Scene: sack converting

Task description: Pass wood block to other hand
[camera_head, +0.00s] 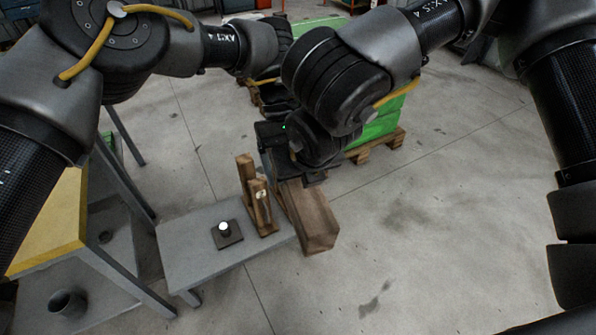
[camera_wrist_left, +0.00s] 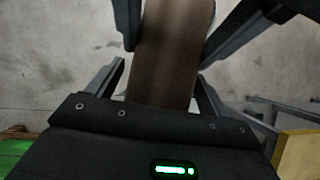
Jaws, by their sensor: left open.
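The wood block (camera_head: 308,218) is a long brown beam, held in the air at a slant beside the grey bench. It runs up through the left wrist view (camera_wrist_left: 165,50). My right gripper (camera_head: 315,175) is at the block's upper end. In the left wrist view its dark fingers come from the top and appear to lie against both sides of the block. My left gripper (camera_head: 272,150) is at the same end, partly hidden behind the right wrist. In the left wrist view its open fingers (camera_wrist_left: 161,75) straddle the block, with small gaps beside it.
A grey bench (camera_head: 190,262) carries an upright wooden holder (camera_head: 263,212) close beside the block and a dark plate with a white knob (camera_head: 226,230). A yellow-topped table (camera_head: 55,225) stands at left. Green goods on a pallet (camera_head: 375,146) stand behind. The floor at right is clear.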

